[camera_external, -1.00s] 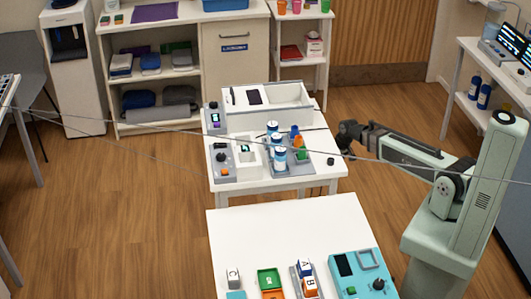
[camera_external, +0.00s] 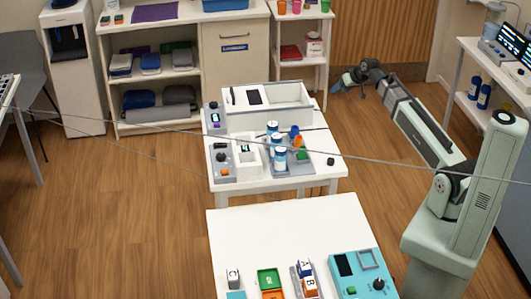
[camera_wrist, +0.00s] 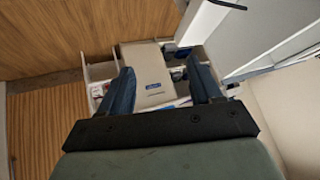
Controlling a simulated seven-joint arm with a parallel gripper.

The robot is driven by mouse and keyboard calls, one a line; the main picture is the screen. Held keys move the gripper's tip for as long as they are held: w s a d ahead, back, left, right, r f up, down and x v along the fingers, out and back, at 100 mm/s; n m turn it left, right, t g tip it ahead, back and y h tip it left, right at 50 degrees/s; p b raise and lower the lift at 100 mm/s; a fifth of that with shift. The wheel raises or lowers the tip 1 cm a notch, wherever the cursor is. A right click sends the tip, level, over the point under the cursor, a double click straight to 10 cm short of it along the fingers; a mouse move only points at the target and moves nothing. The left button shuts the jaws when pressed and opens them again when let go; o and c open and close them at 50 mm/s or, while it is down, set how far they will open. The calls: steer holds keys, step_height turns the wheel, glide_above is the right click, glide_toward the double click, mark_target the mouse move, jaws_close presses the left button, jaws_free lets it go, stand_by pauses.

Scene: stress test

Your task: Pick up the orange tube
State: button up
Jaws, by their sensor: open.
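A small orange piece (camera_external: 298,142), which looks like the orange tube, stands on the grey tray (camera_external: 314,168) on the middle white table. A blue piece (camera_external: 294,131) is behind it, a green piece (camera_external: 302,154) in front, and white-and-blue bottles (camera_external: 280,158) to its left. My gripper (camera_external: 340,84) is raised beyond the table's right side, well apart from the orange piece. In the wrist view my gripper (camera_wrist: 161,75) is open, with nothing between its two dark blue fingers. The orange piece is not visible in the wrist view.
The middle table also holds a white bin (camera_external: 290,94) and a grey control box (camera_external: 221,158). A nearer white table (camera_external: 290,225) holds blocks and a teal device (camera_external: 362,275). Thin cables cross the external view. The shelf unit's beige door (camera_wrist: 151,76) shows in the wrist view.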

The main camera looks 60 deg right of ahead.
step_height(320, 180, up, 5)
steer(key=w+a+r+m+g+y, duration=0.1)
steer(key=w+a+m+g, duration=0.1)
steer(key=a, duration=0.8)
steer(key=w+a+r+m+g+y, duration=0.1)
steer(key=a+r+m+g, duration=0.1)
steer(key=a, duration=0.9)
steer(key=m+g+h, duration=0.1)
steer(key=m+g, duration=0.3)
glide_above(299, 138)
steer(key=a, duration=0.1)
steer(key=f, duration=0.6)
steer(key=shift+w+a+f, duration=0.1)
steer(key=shift+a+f, duration=0.1)
steer(key=shift+f, duration=0.15)
steer(key=shift+s+d+f, duration=0.1)
steer(key=shift+s+f, duration=0.1)
steer(key=shift+f, duration=1.1)
steer(key=shift+s+d+f, duration=0.1)
steer(key=shift+s+f, duration=0.05)
steer(key=shift+f, duration=1.15)
steer(key=c, duration=1.1)
steer(key=shift+r, duration=0.1)
